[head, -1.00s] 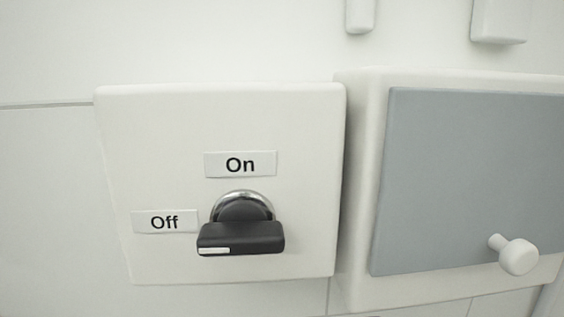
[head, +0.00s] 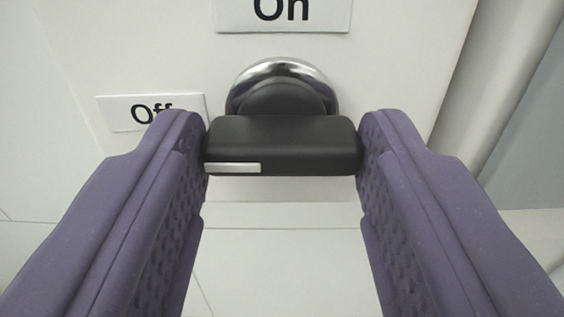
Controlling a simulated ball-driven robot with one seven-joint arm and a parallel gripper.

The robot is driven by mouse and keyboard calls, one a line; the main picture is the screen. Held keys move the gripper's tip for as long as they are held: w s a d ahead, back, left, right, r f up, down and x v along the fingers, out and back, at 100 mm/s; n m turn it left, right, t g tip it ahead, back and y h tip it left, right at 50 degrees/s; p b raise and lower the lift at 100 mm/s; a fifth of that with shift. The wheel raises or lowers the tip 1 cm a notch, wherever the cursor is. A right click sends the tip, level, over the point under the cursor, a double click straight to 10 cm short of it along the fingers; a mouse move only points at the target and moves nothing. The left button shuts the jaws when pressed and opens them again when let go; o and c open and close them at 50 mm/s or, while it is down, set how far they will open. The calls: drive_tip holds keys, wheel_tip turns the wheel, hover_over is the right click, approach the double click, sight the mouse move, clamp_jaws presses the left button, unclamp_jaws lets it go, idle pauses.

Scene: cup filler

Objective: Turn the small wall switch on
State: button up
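The small wall switch (head: 282,145) is a black rotary knob with a chrome collar on a white panel. Its handle lies horizontal, with the white mark at its left end toward the "Off" label (head: 120,110). The "On" label (head: 283,14) is above the knob, cut by the top edge. My gripper (head: 282,150) has two purple padded fingers, one at each end of the handle. Both fingertips appear to touch the handle's ends, the handle spanning between them. The left fingertip partly covers the "Off" label.
The white switch panel (head: 420,40) fills the upper view. To its right stands the edge of a neighbouring box with a grey-blue front (head: 548,140). Below the panel is plain white wall (head: 285,270).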

drive_tip(key=shift+c, duration=0.5)
drive_tip(key=shift+f+m+b, duration=0.15)
drive_tip(key=shift+m+b, duration=0.25)
drive_tip(key=shift+b, duration=0.15)
drive_tip(key=m+b, duration=0.5)
drive_tip(key=m, duration=0.2)
drive_tip(key=shift+b, duration=0.4)
drive_tip(key=m+b, duration=0.1)
drive_tip(key=m, duration=0.4)
drive_tip(key=shift+m, duration=0.4)
drive_tip(key=m+b, duration=0.1)
drive_tip(key=m, duration=0.3)
drive_tip(key=shift+m, duration=0.3)
